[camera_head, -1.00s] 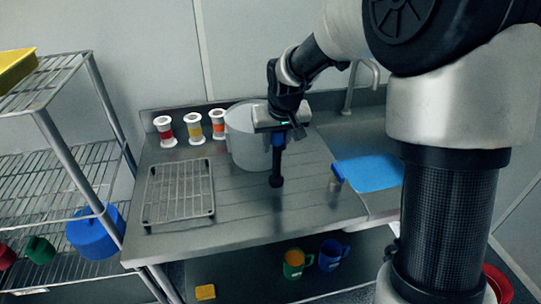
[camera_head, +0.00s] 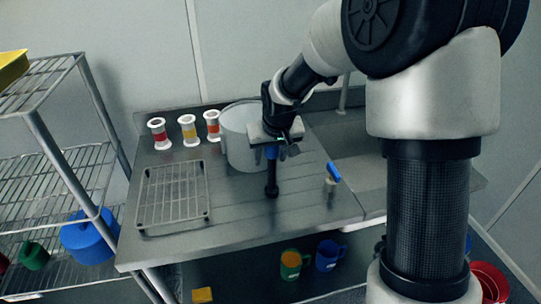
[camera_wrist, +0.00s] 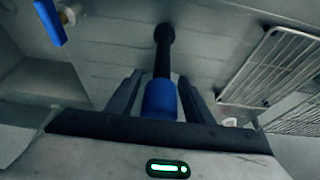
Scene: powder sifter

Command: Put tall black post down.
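The tall black post (camera_head: 271,178) is upright on the metal counter (camera_head: 240,230), its foot apparently on the surface. Its upper end has a blue collar (camera_head: 271,153). My gripper (camera_head: 277,153) points down around the collar. In the wrist view the blue collar (camera_wrist: 160,99) sits between my two dark fingers (camera_wrist: 160,80), with narrow gaps on both sides. The gripper looks slightly open, though contact at the fingertips is hard to judge. The post's black shaft (camera_wrist: 163,55) runs away from the wrist camera to a wider foot.
A large grey pot (camera_head: 241,140) stands just behind the post. A wire rack (camera_head: 173,192) lies to the left, with three banded spools (camera_head: 188,130) behind it. A small blue-handled item (camera_head: 333,172) is to the right. Bare counter lies in front of the post.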

